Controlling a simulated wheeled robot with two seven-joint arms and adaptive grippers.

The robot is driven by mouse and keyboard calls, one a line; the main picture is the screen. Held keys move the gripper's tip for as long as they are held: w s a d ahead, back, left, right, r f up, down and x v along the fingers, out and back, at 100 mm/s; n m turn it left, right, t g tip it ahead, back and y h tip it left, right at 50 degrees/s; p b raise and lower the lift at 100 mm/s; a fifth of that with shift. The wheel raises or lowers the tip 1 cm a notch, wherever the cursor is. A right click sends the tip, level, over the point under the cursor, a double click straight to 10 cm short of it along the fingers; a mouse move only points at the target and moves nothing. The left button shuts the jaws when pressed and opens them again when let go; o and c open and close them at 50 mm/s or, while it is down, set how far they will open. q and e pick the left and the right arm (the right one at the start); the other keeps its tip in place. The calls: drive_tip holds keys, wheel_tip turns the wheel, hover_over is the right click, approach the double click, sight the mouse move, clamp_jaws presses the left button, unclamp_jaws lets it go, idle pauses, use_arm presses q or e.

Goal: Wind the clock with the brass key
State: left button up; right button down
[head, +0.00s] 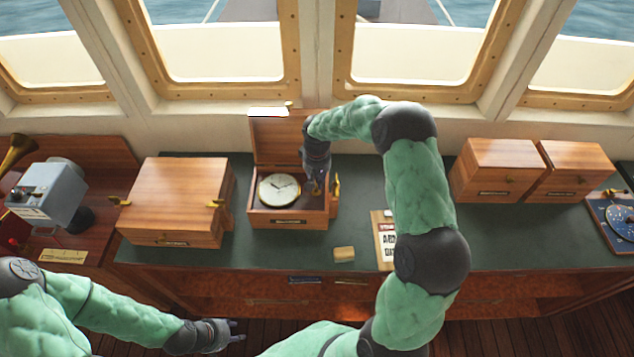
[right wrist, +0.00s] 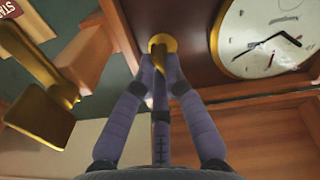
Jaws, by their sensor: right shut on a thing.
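The clock (head: 279,189) has a white dial with black hands and lies face up in an open wooden box (head: 287,222); its dial also fills the right of the right wrist view (right wrist: 262,38). My right gripper (head: 316,182) reaches down into the box, right of the dial. In the right wrist view its fingers (right wrist: 160,58) are shut on a brass piece with a round top, which looks like the brass key (right wrist: 162,42). It stands at the dark wood panel beside the clock; its lower part is hidden. My left gripper (head: 232,333) is open and empty, low over the floor.
The box's raised lid (head: 278,140) stands behind the clock. A brass latch (head: 336,186) sits at the box's right side. A closed wooden box (head: 175,200) stands left; two more (head: 498,172) stand right. A small tan block (head: 344,254) and a sign (head: 384,240) lie in front.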

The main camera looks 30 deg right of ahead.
drive_tip(key=n, duration=0.3)
drive_tip(key=shift+w+n, duration=0.1)
drive_tip(key=shift+n, duration=0.3)
drive_tip(key=n, duration=0.4)
drive_tip(key=shift+n, duration=0.3)
drive_tip(key=n, duration=0.4)
drive_tip(key=shift+w, duration=0.1)
drive_tip(key=n, duration=0.4)
drive_tip(key=shift+a+p, duration=0.1)
drive_tip(key=shift+p, duration=0.2)
drive_tip(key=n+p, duration=0.1)
drive_tip(key=n, duration=0.3)
drive_tip(key=shift+n, duration=0.3)
drive_tip(key=n+p, duration=0.1)
drive_tip(key=n, duration=0.2)
drive_tip(key=shift+a+n, duration=0.15)
drive_tip(key=shift+n, duration=0.15)
drive_tip(key=n+p, duration=0.1)
drive_tip(key=n, duration=0.3)
drive_tip(key=shift+n+p, duration=0.75)
drive_tip(key=shift+n, duration=1.35)
